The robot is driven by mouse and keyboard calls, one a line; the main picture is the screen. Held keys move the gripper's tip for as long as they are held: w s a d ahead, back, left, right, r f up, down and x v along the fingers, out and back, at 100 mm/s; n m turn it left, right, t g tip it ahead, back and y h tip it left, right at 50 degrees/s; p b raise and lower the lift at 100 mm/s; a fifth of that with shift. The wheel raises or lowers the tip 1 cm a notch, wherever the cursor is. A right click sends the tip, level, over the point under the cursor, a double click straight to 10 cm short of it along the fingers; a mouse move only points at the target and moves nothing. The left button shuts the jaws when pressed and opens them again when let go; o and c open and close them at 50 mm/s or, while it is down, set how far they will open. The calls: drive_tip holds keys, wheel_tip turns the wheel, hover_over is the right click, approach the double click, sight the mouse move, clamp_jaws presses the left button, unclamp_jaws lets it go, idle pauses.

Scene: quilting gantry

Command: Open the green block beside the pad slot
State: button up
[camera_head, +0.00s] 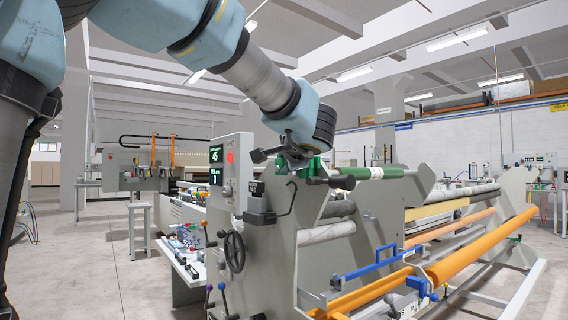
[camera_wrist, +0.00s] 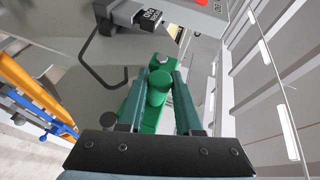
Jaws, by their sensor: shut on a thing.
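The green block (camera_wrist: 157,88) is in the middle of the wrist view, with a rounded green end between the two fingers of my gripper (camera_wrist: 158,74). My gripper is shut on it. In the head view my gripper (camera_head: 290,166) is at the top of the grey machine frame, and a little of the green block (camera_head: 281,160) shows behind it. The fingers hide much of the block, and I cannot tell how far it is open.
A control panel (camera_head: 230,172) with green readouts stands just left of my gripper, above a black handwheel (camera_head: 234,251). A bent black hook (camera_head: 292,197) hangs below. A green roll (camera_head: 370,172) extends right. Orange bars (camera_head: 483,245) cross the lower right. Grey floor lies open at left.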

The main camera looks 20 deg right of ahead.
clamp_jaws()
drive_tip(key=shift+f, duration=0.1)
idle(0.7)
